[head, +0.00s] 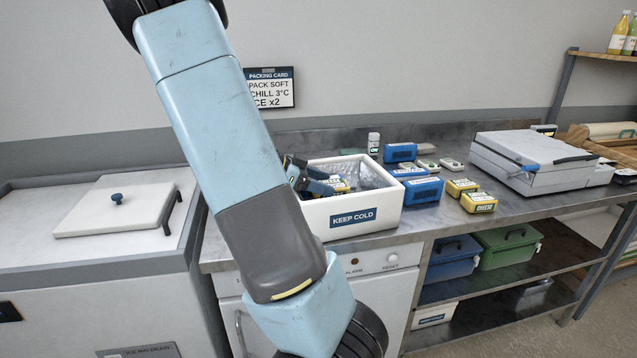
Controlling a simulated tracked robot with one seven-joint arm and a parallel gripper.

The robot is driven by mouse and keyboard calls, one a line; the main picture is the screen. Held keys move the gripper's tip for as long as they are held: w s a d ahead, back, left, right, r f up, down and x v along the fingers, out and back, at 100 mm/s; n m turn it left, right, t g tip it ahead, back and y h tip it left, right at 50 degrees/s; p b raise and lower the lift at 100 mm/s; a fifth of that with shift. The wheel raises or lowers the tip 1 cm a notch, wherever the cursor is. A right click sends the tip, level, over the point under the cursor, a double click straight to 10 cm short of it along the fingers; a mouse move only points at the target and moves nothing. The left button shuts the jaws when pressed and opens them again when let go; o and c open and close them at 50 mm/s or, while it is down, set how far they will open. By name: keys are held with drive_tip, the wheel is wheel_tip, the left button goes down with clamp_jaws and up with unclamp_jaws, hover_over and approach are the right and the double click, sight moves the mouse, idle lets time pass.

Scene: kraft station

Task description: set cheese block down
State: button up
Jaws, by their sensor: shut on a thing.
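My gripper (318,183) is dark and reaches into the white KEEP COLD box (352,217) on the steel counter. It is shut on a cheese block (339,184), a small yellow piece with a pale label showing at the fingertips. My arm and the gripper hide part of the block and the left part of the box. I cannot tell whether the block touches the box floor. Two similar yellow blocks, one labelled CHEESE (478,203) and one behind it (461,187), sit on the counter right of the box.
Blue packs (423,190) stand close to the box's right side, with small white packs (451,164) behind. A white bottle (373,144) stands behind the box. A grey lidded machine (535,160) is at the right. The box's silvery liner (368,175) shows bare at right.

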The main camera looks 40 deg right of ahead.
drive_tip(key=shift+f, duration=0.3)
drive_tip(key=o, duration=1.2)
drive_tip(key=shift+f, duration=0.1)
